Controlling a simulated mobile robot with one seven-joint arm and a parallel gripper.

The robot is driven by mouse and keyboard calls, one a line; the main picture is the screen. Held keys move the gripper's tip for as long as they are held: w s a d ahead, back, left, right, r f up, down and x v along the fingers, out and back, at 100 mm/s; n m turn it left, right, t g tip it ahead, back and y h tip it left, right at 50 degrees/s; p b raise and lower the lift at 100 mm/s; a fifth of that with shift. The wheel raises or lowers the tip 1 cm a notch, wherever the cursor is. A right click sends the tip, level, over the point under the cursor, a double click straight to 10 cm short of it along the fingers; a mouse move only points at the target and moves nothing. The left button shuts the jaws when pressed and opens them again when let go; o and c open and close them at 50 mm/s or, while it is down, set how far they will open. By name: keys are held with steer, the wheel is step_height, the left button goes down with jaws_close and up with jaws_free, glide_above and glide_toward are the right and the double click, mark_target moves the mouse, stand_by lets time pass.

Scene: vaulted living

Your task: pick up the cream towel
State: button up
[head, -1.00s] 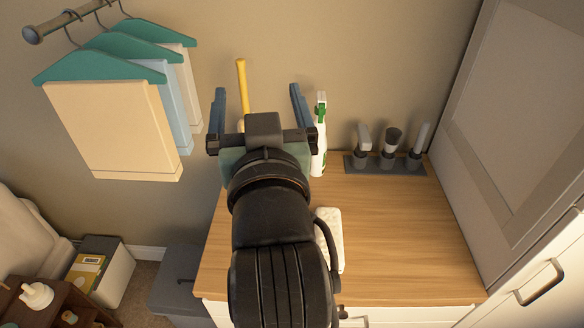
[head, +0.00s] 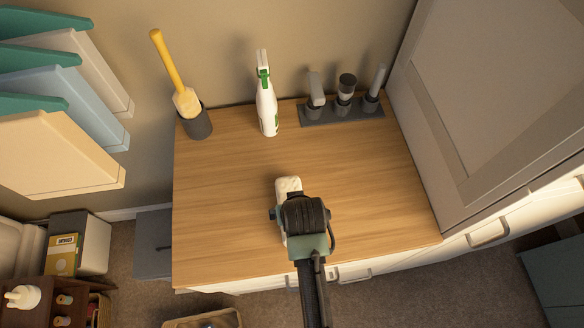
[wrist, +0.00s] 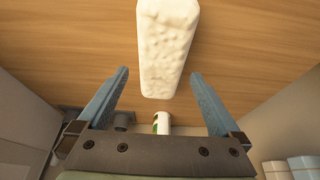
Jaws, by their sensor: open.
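The cream towel (head: 288,184) appears to be the off-white, lumpy, folded oblong lying on the wooden countertop. Its far end shows in the head view; my arm covers much of the rest. In the wrist view, the towel (wrist: 167,45) lies beyond the fingertips, roughly centred between them and running off the top edge. My gripper (wrist: 160,74) is open and empty, its two blue-grey fingers spread apart and not visibly touching the towel. In the head view my wrist sits over the towel's near part and hides the fingertips.
On the wooden countertop (head: 222,215), a spray bottle (head: 267,108), a brush in a dark holder (head: 199,124) and a grey rack of tools (head: 342,111) stand along the wall. A tall cabinet (head: 490,90) rises at right. Cloths on hangers (head: 58,150) hang at left.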

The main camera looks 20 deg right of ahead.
steer(key=shift+p+x, duration=0.55)
steer(key=shift+x, duration=2.4)
steer(key=shift+a, duration=0.1)
steer(key=c, duration=1.3)
